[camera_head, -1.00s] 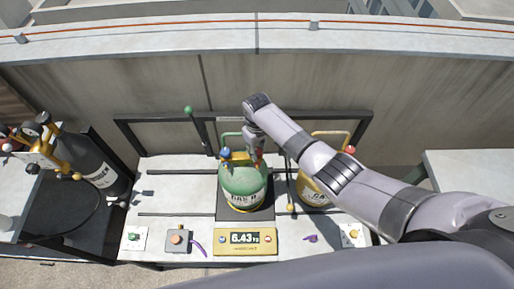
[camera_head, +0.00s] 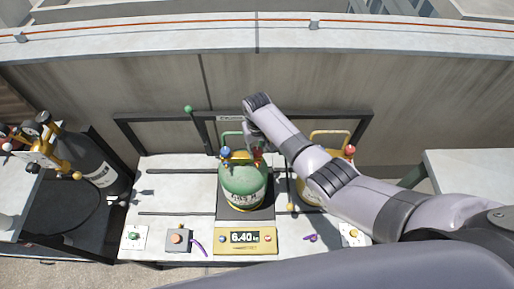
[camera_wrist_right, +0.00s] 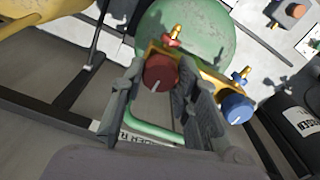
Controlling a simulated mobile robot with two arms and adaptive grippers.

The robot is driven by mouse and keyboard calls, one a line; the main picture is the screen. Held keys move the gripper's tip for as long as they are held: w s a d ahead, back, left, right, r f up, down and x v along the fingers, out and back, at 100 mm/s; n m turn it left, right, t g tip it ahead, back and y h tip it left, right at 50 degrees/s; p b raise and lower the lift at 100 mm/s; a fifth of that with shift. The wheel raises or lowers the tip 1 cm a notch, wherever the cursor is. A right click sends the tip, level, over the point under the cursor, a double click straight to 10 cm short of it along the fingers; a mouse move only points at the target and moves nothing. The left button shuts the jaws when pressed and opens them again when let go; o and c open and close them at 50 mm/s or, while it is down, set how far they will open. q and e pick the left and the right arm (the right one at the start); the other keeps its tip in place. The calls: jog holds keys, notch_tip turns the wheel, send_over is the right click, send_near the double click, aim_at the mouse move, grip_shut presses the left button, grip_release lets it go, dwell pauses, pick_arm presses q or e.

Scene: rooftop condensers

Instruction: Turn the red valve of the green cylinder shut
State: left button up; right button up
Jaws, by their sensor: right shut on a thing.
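The green cylinder (camera_head: 243,186) stands on a scale whose display (camera_head: 246,238) reads 6.40 kg. In the right wrist view, its red valve (camera_wrist_right: 161,74) sits on a brass manifold (camera_wrist_right: 205,78) beside a blue valve (camera_wrist_right: 235,108). My right gripper (camera_wrist_right: 160,85) has its two dark fingers on either side of the red valve knob and is shut on it. A white mark shows on the knob's face. In the head view the gripper (camera_head: 257,150) is at the top of the cylinder, partly hidden by my wrist. My left gripper is not in view.
A yellow cylinder (camera_head: 308,190) stands to the right, partly under my right arm. A dark nitrogen cylinder (camera_head: 92,165) with gauges stands at the left. A dark frame (camera_head: 150,121) runs behind the bench. Small control boxes (camera_head: 178,240) line the front edge.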

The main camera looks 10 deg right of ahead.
aim_at(257, 150)
jog(key=shift+w+r, duration=0.1)
jog(key=o, duration=1.2)
jog(key=shift+c, duration=0.2)
notch_tip(257, 150, up, 12)
